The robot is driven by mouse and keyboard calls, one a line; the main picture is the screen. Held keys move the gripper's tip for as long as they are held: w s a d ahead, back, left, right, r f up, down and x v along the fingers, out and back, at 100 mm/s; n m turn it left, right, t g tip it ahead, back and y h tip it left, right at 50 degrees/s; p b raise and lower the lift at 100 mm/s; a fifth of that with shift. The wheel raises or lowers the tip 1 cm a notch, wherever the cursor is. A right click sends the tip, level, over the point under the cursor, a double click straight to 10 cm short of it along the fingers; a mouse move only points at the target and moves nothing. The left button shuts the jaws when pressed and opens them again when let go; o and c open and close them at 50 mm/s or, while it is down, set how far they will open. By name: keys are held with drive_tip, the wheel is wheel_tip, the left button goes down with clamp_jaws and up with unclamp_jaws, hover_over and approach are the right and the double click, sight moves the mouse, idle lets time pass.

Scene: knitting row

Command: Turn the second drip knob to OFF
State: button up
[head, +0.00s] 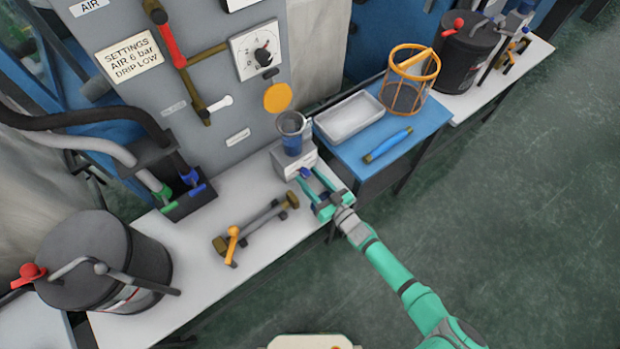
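A small blue knob (305,172) sits on the front of a light grey box (290,162), which carries a clear cup of blue liquid (292,139). The box stands on the white bench, below the grey panel. My gripper (308,176) is at this knob with its two teal fingers apart. The knob appears between or just beyond the fingertips; I cannot tell whether they touch it. Any OFF marking at the knob is too small to read. Another blue-topped unit (522,7) is partly in view at the far right bench.
A brass-ended pipe fitting with an orange lever (233,240) lies left of my gripper. A white tray (350,116), orange wire basket (408,85) and blue-handled tool (388,146) are on the blue table. A dark canister (105,258) stands at left. The floor at right is clear.

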drive_tip(key=shift+s+d, duration=0.1)
drive_tip(key=shift+d, duration=0.05)
drive_tip(key=c, duration=1)
drive_tip(key=shift+n, duration=1.6)
drive_tip(key=o, duration=1.1)
drive_tip(key=shift+c, duration=0.2)
drive_tip(key=v, duration=1)
drive_tip(key=shift+s+d, duration=0.1)
drive_tip(key=shift+d, duration=0.1)
drive_tip(key=shift+s, duration=0.25)
